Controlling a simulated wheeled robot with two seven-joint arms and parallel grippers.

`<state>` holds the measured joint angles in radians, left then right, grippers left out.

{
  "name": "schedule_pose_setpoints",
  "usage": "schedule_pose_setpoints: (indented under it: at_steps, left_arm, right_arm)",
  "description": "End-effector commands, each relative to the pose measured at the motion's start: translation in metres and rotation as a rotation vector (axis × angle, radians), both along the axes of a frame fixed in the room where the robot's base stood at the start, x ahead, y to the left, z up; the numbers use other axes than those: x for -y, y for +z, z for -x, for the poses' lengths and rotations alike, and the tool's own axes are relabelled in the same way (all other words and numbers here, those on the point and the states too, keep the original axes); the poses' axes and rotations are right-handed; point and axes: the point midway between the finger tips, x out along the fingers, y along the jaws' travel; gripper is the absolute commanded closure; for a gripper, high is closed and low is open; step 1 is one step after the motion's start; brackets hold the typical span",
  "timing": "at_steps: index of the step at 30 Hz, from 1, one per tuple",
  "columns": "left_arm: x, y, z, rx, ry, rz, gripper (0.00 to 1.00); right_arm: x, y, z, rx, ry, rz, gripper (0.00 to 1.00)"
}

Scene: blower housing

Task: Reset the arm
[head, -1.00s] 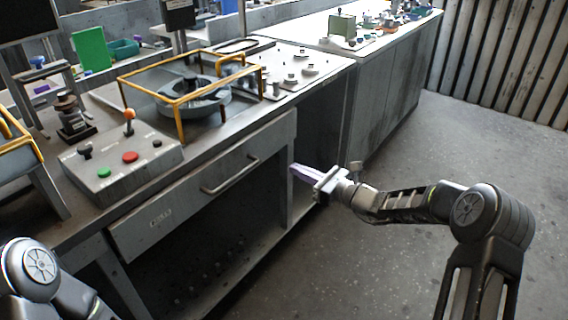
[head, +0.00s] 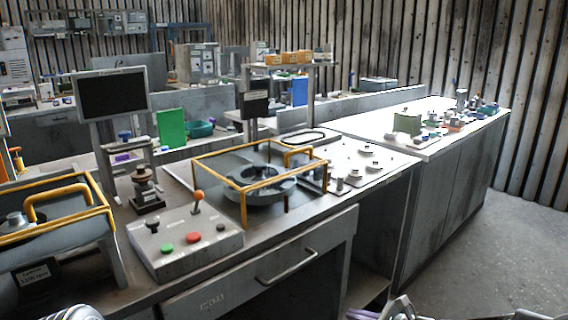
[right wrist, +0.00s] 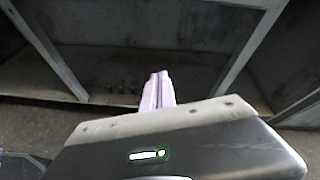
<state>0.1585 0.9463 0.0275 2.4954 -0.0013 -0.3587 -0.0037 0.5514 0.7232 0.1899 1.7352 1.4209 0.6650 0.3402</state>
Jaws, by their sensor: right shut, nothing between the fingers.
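My right gripper (head: 364,314) shows only at the bottom edge of the head view, in front of the bench's open lower bay. In the right wrist view its pale purple fingers (right wrist: 158,91) are together with nothing between them. They point toward the dark space under the bench and touch nothing that I can see. A bit of my left arm shows at the bottom left edge of the head view; my left gripper is out of view.
The workbench holds a control box (head: 185,241) with a joystick, a yellow-framed housing (head: 258,186) and a monitor (head: 111,94). The closed drawer handle (head: 292,266) juts out from the front. A second bench (head: 455,190) stands at right, with free floor (head: 480,265) beside it.

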Motion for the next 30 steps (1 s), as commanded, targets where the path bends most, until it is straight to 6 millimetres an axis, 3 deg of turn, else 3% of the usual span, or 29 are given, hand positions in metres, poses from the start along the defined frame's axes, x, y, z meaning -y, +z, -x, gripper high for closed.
schedule_pose_setpoints:
  at_steps: [1, 5, 6, 9, 12, 18, 24, 25, 27, 30]
  left_arm:
    - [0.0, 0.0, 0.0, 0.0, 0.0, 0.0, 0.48]
    - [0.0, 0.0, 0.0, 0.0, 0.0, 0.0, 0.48]
    - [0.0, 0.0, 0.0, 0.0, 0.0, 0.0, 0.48]
    - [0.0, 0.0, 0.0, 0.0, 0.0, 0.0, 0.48]
    - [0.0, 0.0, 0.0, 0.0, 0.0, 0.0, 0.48]
    - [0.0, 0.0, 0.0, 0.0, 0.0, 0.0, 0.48]
    - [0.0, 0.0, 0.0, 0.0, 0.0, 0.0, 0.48]
    - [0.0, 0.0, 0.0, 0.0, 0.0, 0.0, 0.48]
    - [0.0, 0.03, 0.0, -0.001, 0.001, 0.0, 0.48]
    - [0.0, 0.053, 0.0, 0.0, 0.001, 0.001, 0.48]
  right_arm:
    - [-0.006, -0.031, 0.021, -0.04, 0.054, 0.1, 1.0]
    - [-0.021, -0.112, 0.089, -0.109, 0.273, 0.413, 1.0]
    - [-0.025, -0.135, 0.114, -0.116, 0.361, 0.516, 1.0]
    - [-0.033, -0.184, 0.18, -0.079, 0.631, 0.783, 1.0]
    - [-0.045, -0.212, 0.233, 0.047, 0.908, 1.0, 1.0]
    - [-0.09, -0.225, 0.31, 0.383, 1.307, 1.179, 1.0]
    - [-0.132, -0.223, 0.381, 0.544, 1.538, 1.115, 1.0]
    - [-0.14, -0.222, 0.38, 0.572, 1.561, 1.118, 1.0]
    - [-0.135, -0.192, 0.377, 0.557, 1.541, 1.122, 1.0]
    - [-0.135, -0.169, 0.377, 0.554, 1.539, 1.12, 1.0]
